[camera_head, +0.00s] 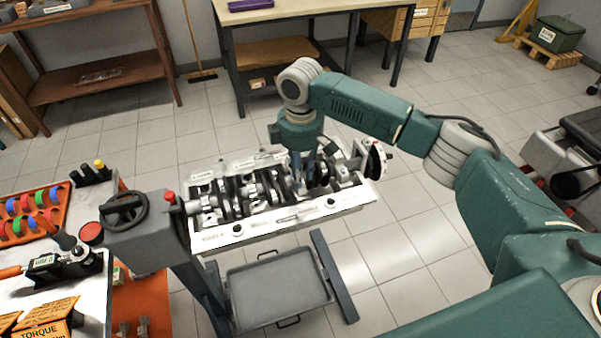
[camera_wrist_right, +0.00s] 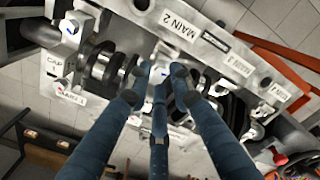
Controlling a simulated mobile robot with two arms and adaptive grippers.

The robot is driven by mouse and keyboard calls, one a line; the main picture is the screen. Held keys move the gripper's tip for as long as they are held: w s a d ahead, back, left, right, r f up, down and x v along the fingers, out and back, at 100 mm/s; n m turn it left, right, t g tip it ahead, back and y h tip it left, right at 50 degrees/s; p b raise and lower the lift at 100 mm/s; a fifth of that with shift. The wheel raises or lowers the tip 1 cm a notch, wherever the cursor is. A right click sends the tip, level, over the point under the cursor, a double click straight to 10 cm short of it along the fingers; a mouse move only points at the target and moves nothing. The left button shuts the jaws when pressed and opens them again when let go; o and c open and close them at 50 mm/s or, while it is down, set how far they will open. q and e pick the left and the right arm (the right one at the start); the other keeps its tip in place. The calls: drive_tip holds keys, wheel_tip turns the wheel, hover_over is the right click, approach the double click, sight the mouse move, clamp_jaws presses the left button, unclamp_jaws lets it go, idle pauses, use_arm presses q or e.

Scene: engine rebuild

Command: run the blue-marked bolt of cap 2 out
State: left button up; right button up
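The engine block (camera_head: 250,230) is held on a stand, with its crankshaft side and bearing caps facing up. My right gripper (camera_head: 304,176) reaches down over its right half. In the wrist view the fingertips of my right gripper (camera_wrist_right: 161,80) lie around a pale bearing cap (camera_wrist_right: 158,63). A small blue mark (camera_wrist_right: 163,73) shows between the fingertips. The bolt itself is mostly hidden by the fingers, and I cannot tell if they grip it. The "MAIN 2" label (camera_wrist_right: 179,25) is on the block just beyond. My left gripper is not in view.
A grey tray (camera_head: 278,288) lies low under the block. A handwheel (camera_head: 124,210) is on the stand's left end. Floor right of the block is clear.

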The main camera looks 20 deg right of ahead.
drive_tip(key=shift+f, duration=0.55)
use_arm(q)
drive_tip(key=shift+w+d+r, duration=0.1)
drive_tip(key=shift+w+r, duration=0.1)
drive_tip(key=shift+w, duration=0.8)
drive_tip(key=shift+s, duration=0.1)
use_arm(e)
drive_tip(key=c, duration=0.4)
clamp_jaws()
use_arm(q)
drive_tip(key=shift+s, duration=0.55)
